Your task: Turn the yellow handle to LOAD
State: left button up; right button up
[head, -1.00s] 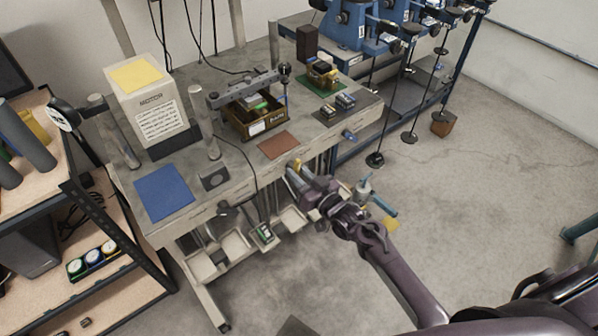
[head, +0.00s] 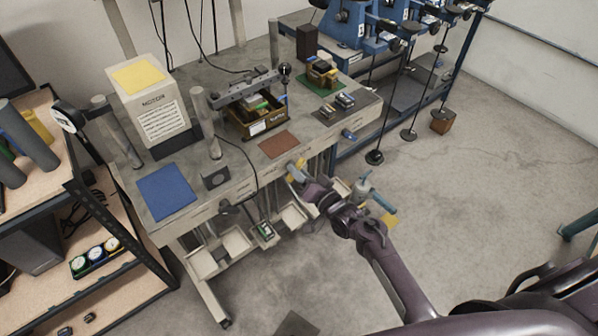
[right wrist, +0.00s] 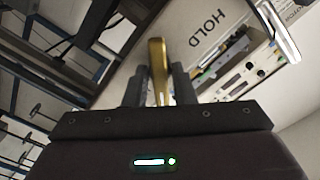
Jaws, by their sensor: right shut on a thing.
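The yellow handle (head: 299,163) is at the front edge of the workbench, small and partly covered by my right gripper in the head view. In the right wrist view the handle (right wrist: 157,68) stands upright between the two grey fingers, and my right gripper (right wrist: 158,92) is shut on it. In the head view the right gripper (head: 296,173) is at the bench's front edge, with its arm coming in from the lower right. The word HOLD (right wrist: 208,34) is printed on the pale panel beside the handle. I see no LOAD label. My left gripper is not in view.
The workbench (head: 232,176) carries a MOTOR box (head: 150,110), a blue mat (head: 166,192), a brown mat (head: 278,144) and a wooden box (head: 256,122). Pale bins (head: 237,243) hang below its front. Blue machines (head: 350,30) stand behind. Open floor lies to the right.

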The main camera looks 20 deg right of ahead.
dwell(0.3)
jog(key=o, duration=0.8)
jog(key=b+v, duration=0.1)
jog(key=v, duration=0.6)
jog(key=shift+s+d, duration=0.15)
jog(key=shift+s, duration=0.2)
